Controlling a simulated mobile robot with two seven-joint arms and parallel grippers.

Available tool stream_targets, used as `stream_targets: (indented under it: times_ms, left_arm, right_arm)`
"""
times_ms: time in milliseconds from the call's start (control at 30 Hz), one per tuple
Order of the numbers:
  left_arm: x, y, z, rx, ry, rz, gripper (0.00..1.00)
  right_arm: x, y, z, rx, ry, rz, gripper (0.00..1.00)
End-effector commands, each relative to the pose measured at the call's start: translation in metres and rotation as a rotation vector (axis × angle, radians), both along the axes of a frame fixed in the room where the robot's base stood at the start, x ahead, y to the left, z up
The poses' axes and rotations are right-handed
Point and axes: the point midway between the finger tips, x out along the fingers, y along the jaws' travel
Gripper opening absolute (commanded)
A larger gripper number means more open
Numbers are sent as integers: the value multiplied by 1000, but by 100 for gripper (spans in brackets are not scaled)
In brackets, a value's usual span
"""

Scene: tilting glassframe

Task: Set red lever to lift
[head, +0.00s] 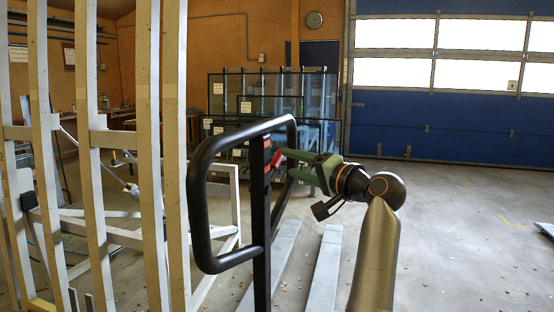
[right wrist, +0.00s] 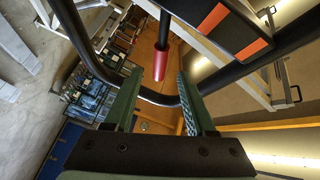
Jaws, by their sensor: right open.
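The red lever (head: 278,158) is a short red grip beside the black post of a looped black handle (head: 197,200). In the right wrist view the red lever (right wrist: 160,64) hangs on a dark rod, between and just beyond the tips of my fingers. My right gripper (head: 288,164) has green fingers and comes in from the right at the lever. In the right wrist view my right gripper (right wrist: 156,80) is open, with a finger on either side of the lever's line. I cannot tell whether a finger touches it. My left gripper is not in view.
The handle's black tube (right wrist: 150,94) crosses close by my fingers. A black panel with orange stripes (right wrist: 212,18) is near the lever. A pale upright frame (head: 150,150) stands at left. Glass racks (head: 270,95) stand behind. The floor (head: 450,220) at right is mostly clear.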

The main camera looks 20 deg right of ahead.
Motion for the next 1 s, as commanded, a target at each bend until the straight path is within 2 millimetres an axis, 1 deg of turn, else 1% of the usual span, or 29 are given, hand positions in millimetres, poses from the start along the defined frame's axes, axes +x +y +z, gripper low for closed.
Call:
stream_targets:
  times_ms: [33,200,400,600,833,1000]
  left_arm:
    - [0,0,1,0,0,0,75]
    - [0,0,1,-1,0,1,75]
    - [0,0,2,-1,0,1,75]
    - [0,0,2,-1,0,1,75]
    - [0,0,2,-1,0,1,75]
    - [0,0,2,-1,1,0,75]
  right_arm:
    - [9,5,1,-1,2,4,56]
    - [33,14,1,-1,0,2,56]
    - [50,20,0,-2,-1,0,56]
    - [56,23,0,-2,-1,0,56]
    - [56,23,0,-2,-1,-1,56]
    - [56,23,0,-2,-1,-1,37]
